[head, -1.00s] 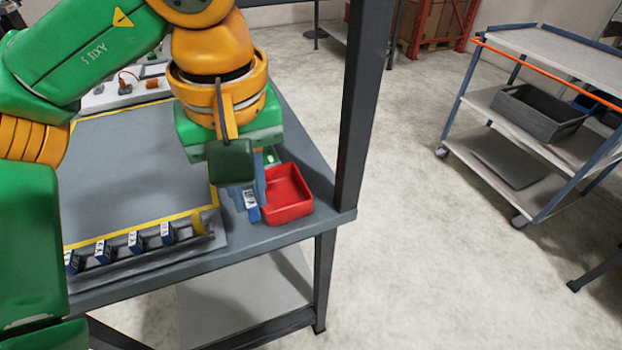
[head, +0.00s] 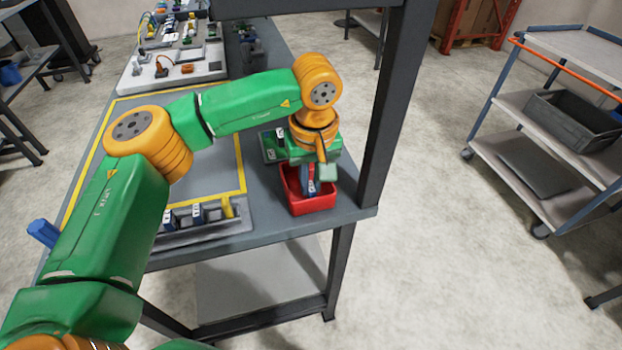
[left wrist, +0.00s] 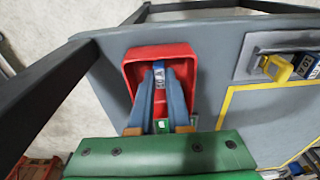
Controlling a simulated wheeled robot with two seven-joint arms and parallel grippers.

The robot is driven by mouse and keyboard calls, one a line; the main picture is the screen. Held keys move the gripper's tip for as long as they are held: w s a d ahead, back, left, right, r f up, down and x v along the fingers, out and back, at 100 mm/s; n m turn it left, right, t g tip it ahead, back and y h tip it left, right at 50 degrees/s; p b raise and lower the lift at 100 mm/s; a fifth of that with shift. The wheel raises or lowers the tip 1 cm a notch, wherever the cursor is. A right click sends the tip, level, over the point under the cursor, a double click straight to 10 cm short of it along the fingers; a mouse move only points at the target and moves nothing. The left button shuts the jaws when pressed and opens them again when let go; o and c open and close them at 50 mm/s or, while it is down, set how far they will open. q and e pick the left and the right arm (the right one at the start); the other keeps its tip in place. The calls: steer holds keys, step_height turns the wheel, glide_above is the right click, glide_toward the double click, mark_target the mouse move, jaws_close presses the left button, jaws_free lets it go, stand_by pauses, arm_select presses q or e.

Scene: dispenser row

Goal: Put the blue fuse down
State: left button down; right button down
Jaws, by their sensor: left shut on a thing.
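My left gripper (head: 308,183) is shut on a blue fuse (head: 312,187) with a white label. It holds the fuse at the red bin (head: 318,207), over or partly inside its opening. In the left wrist view, the fuse (left wrist: 159,76) sits between the two blue-grey fingertips (left wrist: 160,85), within the outline of the red bin (left wrist: 130,78). I cannot tell whether the fuse touches the bin floor. My right gripper is not in view.
A grey dispenser rail (head: 205,234) with blue fuses and a yellow piece (head: 228,207) runs along the front edge, partly behind my arm. A green board (head: 268,150) lies behind the bin. A dark post (head: 385,110) stands close right of the bin.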

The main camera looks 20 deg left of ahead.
mark_target(312, 190)
arm_select(q)
steer(key=shift+f, duration=0.2)
steer(key=c, duration=0.9)
jaws_free()
steer(key=shift+r, duration=0.1)
steer(key=r, duration=0.8)
steer(key=shift+s+d, duration=0.3)
steer(key=shift+s, duration=0.1)
steer(key=shift+f, duration=0.1)
